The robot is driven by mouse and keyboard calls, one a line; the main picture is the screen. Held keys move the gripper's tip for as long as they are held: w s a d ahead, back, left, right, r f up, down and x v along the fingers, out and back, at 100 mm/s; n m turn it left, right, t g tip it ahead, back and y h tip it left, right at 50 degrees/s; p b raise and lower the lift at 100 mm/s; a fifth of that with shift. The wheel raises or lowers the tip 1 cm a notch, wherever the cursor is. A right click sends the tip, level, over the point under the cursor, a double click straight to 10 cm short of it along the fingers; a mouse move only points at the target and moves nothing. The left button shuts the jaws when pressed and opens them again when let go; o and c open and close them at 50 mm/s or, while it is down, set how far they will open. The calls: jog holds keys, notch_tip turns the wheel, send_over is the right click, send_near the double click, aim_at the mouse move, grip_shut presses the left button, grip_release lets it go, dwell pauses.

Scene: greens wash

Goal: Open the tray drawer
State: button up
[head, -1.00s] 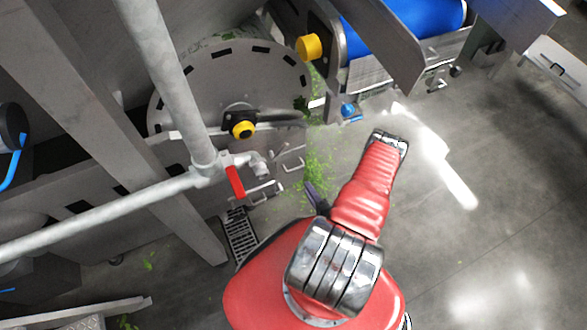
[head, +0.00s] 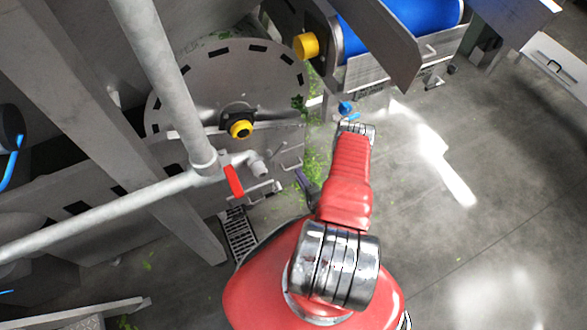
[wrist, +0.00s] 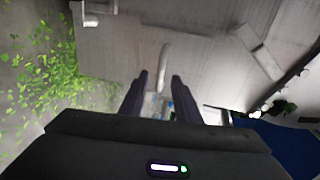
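A pale bar handle (wrist: 165,64) stands out from a grey metal front (wrist: 120,55) in the wrist view. I take this front to be the drawer, but cannot tell for certain. My gripper (wrist: 160,79) is open, its two dark fingers apart and pointing at the handle. The handle's near end lies between the fingertips in the picture; I cannot tell whether they touch. In the head view, a small handle (head: 291,164) shows on the grey machine below the round disc, with a dark finger of my gripper just below right. My red arm hides the rest.
Green leaf bits (head: 314,160) litter the floor beside the machine. A grey pipe with a red lever (head: 233,180) crosses at left. A blue roller (head: 400,22) and grey conveyor frame are above. The floor at right (head: 480,240) is clear.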

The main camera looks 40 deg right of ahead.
aim_at(294, 156)
jog(key=shift+x, duration=3.2)
grip_shut()
jog(key=shift+a, duration=0.1)
